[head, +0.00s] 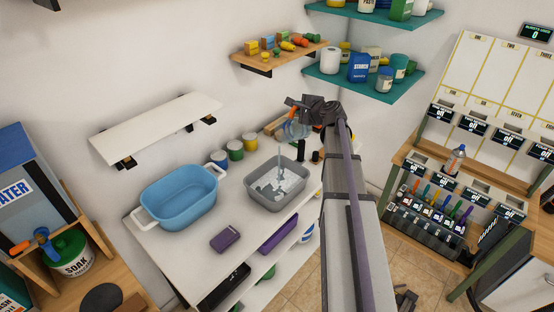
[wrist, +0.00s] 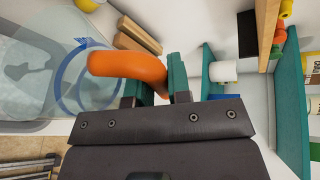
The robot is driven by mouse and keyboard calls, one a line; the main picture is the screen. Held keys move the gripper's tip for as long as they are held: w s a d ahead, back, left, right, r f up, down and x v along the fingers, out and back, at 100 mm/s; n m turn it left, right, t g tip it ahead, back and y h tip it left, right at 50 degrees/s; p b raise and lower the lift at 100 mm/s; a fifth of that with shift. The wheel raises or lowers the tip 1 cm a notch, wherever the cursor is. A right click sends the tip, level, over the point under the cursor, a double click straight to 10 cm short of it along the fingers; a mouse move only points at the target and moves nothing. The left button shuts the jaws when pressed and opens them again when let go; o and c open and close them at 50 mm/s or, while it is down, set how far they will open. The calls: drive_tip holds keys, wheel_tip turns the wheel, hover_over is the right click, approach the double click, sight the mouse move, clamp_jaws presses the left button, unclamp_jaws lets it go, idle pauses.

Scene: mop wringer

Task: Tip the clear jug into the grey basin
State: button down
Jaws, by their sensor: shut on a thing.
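The clear jug (head: 298,130) is tilted in the air above the grey basin (head: 268,204), near its back edge. A thin stream of water (head: 281,156) falls from it into the basin, where patches of water show. My gripper (head: 306,106) is shut on the jug's orange handle, which shows large in the wrist view (wrist: 125,66) between the green fingers. The jug's clear wall with a blue ring (wrist: 72,75) fills the left of the wrist view. How much water is left in the jug cannot be told.
A blue tub (head: 178,203) stands left of the basin on the white counter (head: 165,250). Several coloured pots (head: 236,149) stand behind it, and dark bottles (head: 315,155) stand to the right. A purple block (head: 225,241) lies in front. Shelves (head: 365,85) hang above my gripper.

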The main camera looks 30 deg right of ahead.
sight(291, 116)
drive_tip(key=shift+s+a+n, duration=0.2)
drive_tip(key=shift+a+n, duration=0.2)
drive_tip(key=shift+a, duration=0.05)
idle(1.0)
drive_tip(key=shift+s+a+f+n+t+h+b, duration=0.1)
drive_tip(key=shift+s+a+n+t+h+b, duration=0.15)
drive_tip(key=shift+a+b, duration=0.3)
drive_tip(key=shift+s+a+f+n+t+h+b, duration=0.15)
drive_tip(key=shift+s+a+n+h+b, duration=0.15)
drive_tip(key=shift+a, duration=0.45)
idle(0.8)
drive_tip(key=shift+s+a+f+n+t+b, duration=0.2)
drive_tip(key=shift+s+a+n+t+b, duration=0.1)
drive_tip(key=shift+a+n+b, duration=0.3)
idle(0.7)
